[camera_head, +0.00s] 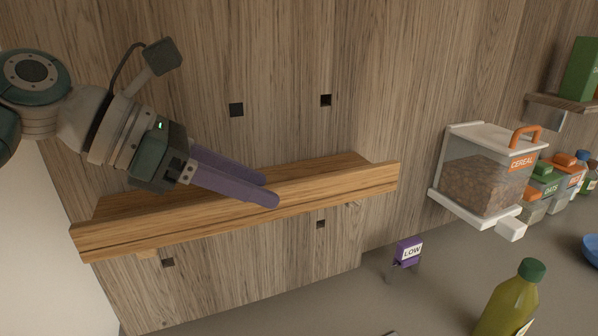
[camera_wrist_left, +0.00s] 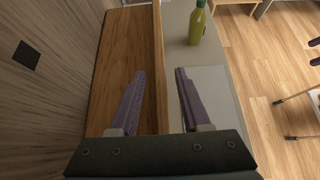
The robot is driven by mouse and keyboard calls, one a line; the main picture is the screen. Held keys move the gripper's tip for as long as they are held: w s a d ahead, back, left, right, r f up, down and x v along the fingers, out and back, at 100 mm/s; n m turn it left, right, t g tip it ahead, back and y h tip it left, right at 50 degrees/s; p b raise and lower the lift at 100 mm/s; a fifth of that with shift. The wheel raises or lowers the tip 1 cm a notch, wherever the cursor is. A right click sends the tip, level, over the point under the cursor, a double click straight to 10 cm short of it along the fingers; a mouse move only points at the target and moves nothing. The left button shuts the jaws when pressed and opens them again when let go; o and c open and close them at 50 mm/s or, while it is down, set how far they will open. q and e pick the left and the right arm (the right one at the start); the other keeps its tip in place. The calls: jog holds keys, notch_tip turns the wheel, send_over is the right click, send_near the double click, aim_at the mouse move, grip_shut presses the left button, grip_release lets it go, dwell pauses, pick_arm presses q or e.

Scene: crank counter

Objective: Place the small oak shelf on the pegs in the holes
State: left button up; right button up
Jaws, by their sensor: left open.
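The small oak shelf (camera_head: 240,207) is against the wood-panelled wall, its long front lip facing out. It also shows in the left wrist view (camera_wrist_left: 117,62). Small pale wooden bits, perhaps pegs, show under it near its left end (camera_head: 148,253) and right end (camera_head: 353,204); how they bear on it is hidden. Square dark holes show above the shelf (camera_head: 236,109) (camera_head: 326,100) and below it (camera_head: 167,263) (camera_head: 320,224). My left gripper (camera_head: 272,190) is open at the shelf's front lip, one finger over the board and the other outside. Contact cannot be told. My right gripper is out of view.
A cereal dispenser (camera_head: 487,170) with an orange handle hangs on the wall to the right. Several small containers and a blue bowl (camera_head: 591,250) are further right.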

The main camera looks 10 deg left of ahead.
pick_arm(q)
jog(key=shift+r, duration=0.2)
jog(key=b+v, duration=0.1)
jog(key=v, duration=1.1)
jog(key=shift+r, duration=0.3)
